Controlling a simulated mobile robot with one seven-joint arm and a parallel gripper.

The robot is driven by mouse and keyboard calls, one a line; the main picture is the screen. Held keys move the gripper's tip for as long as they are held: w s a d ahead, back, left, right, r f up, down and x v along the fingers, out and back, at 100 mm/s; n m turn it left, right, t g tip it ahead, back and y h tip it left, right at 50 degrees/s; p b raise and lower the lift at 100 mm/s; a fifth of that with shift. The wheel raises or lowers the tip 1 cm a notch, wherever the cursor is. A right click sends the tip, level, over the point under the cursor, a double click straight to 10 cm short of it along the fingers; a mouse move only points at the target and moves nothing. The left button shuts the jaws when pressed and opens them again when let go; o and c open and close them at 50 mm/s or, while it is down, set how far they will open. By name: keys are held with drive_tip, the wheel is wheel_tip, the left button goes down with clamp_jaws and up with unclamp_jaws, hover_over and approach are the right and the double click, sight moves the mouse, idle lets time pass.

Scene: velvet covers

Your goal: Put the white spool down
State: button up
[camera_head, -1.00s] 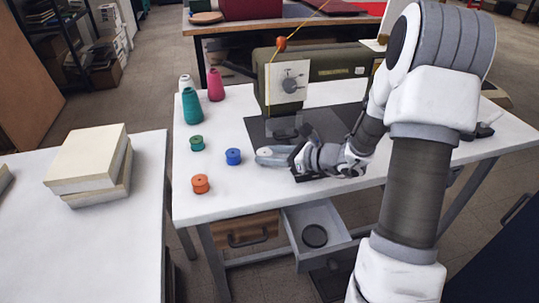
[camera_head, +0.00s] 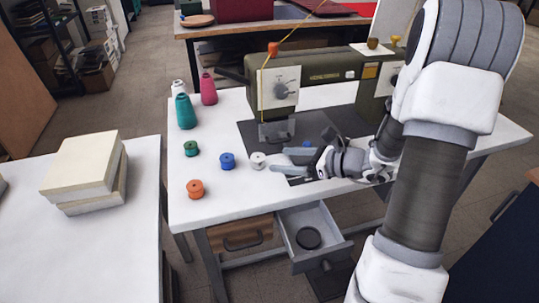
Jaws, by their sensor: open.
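The white spool (camera_head: 258,160) stands on the white table (camera_head: 225,200), just right of the blue spool (camera_head: 227,161). My gripper (camera_head: 280,160) is open, with its fingers low over the table to the right of the white spool. The fingers look clear of the spool, though the gap is small in this view.
A green spool (camera_head: 191,148) and an orange spool (camera_head: 195,189) stand at the left. Teal (camera_head: 185,112), pink (camera_head: 208,90) and white (camera_head: 178,88) thread cones stand behind. A sewing machine (camera_head: 325,80) is at the back. A drawer (camera_head: 312,238) hangs open below the table's front edge.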

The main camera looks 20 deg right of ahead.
drive_tip(key=shift+p+v, duration=0.35)
drive_tip(key=shift+v, duration=2)
